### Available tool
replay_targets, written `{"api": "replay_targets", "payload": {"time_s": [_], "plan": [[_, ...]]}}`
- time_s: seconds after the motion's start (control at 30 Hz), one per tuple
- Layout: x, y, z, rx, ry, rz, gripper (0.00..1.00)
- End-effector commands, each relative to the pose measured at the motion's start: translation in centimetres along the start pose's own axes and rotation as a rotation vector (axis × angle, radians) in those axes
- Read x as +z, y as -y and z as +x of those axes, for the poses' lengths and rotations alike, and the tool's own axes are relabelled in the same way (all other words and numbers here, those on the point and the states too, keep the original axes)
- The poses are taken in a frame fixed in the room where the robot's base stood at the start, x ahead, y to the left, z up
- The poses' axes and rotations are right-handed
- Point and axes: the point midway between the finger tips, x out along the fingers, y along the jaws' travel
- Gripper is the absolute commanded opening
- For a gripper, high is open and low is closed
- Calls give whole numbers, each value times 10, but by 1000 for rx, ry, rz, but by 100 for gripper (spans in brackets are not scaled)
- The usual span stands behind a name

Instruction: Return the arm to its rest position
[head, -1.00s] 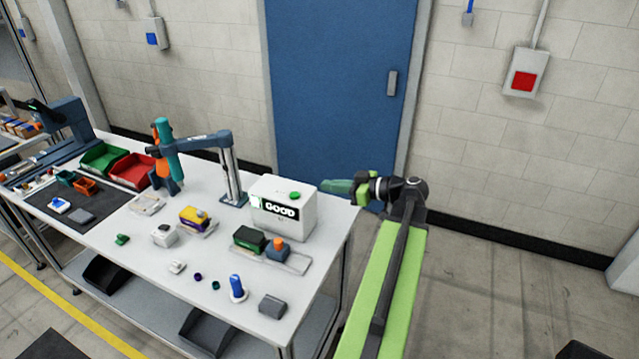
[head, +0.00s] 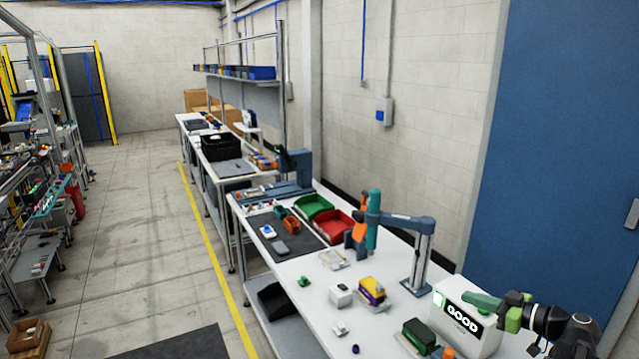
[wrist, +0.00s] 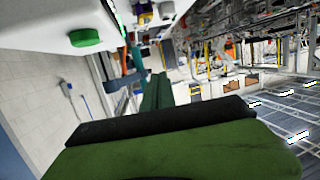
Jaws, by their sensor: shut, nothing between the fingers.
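My gripper (head: 470,298) is at the lower right of the head view, at the end of my green and black arm. Its green fingers are shut and empty. They point left, overlapping the top of the white GOOD box (head: 455,318) in the picture; I cannot tell the exact gap. In the wrist view my gripper (wrist: 157,85) reaches away from the camera, with the green button (wrist: 86,38) of the box at its upper left. Most of my arm lies outside the head view.
The white workbench (head: 312,292) holds a red bin (head: 334,226), a green bin (head: 313,206), a grey post with an arm (head: 420,255) and several small parts. A blue door (head: 560,130) is behind at right. The aisle floor (head: 140,220) at left is clear.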

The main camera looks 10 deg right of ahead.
Motion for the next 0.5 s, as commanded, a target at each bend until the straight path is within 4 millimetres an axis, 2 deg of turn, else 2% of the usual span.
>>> {"api": "replay_targets", "payload": {"time_s": [0.03, 0.1, 0.17, 0.2, 0.27, 0.3, 0.4, 0.5], "plan": [[-9, 24, 44, -80, 6, -19, 0], [-13, 60, 96, -178, 38, -47, 0], [-13, 94, 137, -262, 80, -75, 0], [-11, 118, 162, -318, 116, -90, 0], [-5, 158, 198, -399, 182, -102, 0], [1, 186, 219, -451, 236, -105, 0], [21, 257, 260, -558, 399, -102, 0], [43, 314, 284, -609, 574, -89, 0]]}}
